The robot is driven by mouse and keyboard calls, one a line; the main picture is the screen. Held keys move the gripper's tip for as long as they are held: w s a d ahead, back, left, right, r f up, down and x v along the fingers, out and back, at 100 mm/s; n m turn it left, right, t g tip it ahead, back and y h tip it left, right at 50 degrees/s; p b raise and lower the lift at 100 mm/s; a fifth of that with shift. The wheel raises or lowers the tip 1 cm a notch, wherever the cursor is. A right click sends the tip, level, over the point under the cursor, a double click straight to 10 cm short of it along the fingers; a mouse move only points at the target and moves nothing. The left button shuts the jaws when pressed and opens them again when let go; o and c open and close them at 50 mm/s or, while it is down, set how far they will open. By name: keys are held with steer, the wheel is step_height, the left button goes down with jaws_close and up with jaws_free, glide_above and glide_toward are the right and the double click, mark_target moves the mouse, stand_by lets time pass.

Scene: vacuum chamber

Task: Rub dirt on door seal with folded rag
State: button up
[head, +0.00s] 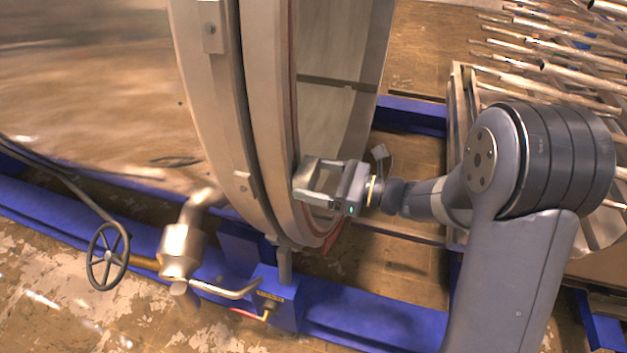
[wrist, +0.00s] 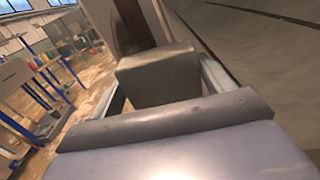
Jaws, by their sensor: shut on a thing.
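My gripper (head: 305,182) is at the lower inner edge of the big round chamber rim, its fingers pointing left at the rim. It is shut on a folded rag (wrist: 158,72), a grey-beige block between the two fingers in the wrist view. In the head view the rag (head: 308,172) shows as a small pale piece at the fingertips, close to the rim; whether it touches is unclear. The door seal (head: 293,90) looks like a thin reddish-brown line along the rim's inner edge. I cannot make out the dirt; the rag and fingers may cover it.
The shiny chamber body (head: 90,90) fills the left. A blue frame (head: 370,318) runs below, with a black handwheel (head: 107,256) and a metal valve (head: 181,250) at lower left. A rack of metal tubes (head: 545,65) stands at upper right, behind my arm.

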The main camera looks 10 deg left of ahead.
mark_target(308, 182)
steer(key=shift+a+r+p, duration=0.1)
steer(key=shift+r+p, duration=0.3)
steer(key=shift+r, duration=0.45)
steer(key=shift+s+a+f+b, duration=0.1)
steer(key=shift+s+b, duration=0.25)
steer(key=shift+s, duration=1.7)
steer(key=shift+r+p, duration=0.75)
steer(key=shift+r, duration=0.15)
steer(key=shift+w, duration=2.05)
steer(key=d, duration=0.6)
steer(key=shift+s, duration=0.25)
steer(key=shift+d, duration=0.2)
